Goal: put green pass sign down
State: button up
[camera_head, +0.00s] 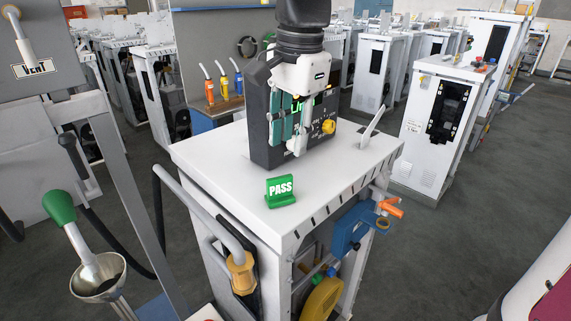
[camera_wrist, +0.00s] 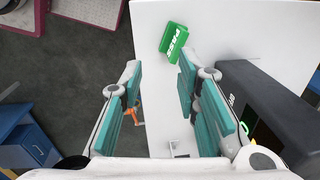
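The green pass sign (camera_head: 281,191) stands on the white cabinet top (camera_head: 225,160), near its front edge, with white PASS lettering facing the head camera. In the wrist view the sign (camera_wrist: 174,40) appears beyond my fingertips, at the upper middle. My gripper (camera_head: 291,140) points down above the cabinet top, behind the sign and in front of a dark box. Its teal-padded fingers are spread apart, and in the wrist view the gap between them (camera_wrist: 159,72) is empty. The sign is clear of both fingers.
The dark box (camera_head: 262,140) with a yellow knob (camera_head: 329,126) stands on the cabinet top, close to my gripper. A grey lever (camera_head: 372,127) rises at the right. The cabinet top around the sign is bare. Other cabinets (camera_head: 436,115) stand around.

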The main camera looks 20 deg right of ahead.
jog(key=s+f+n+t, duration=0.3)
jog(key=s+n+t, duration=0.1)
jog(key=s+n, duration=1)
jog(key=shift+s+f, duration=0.4)
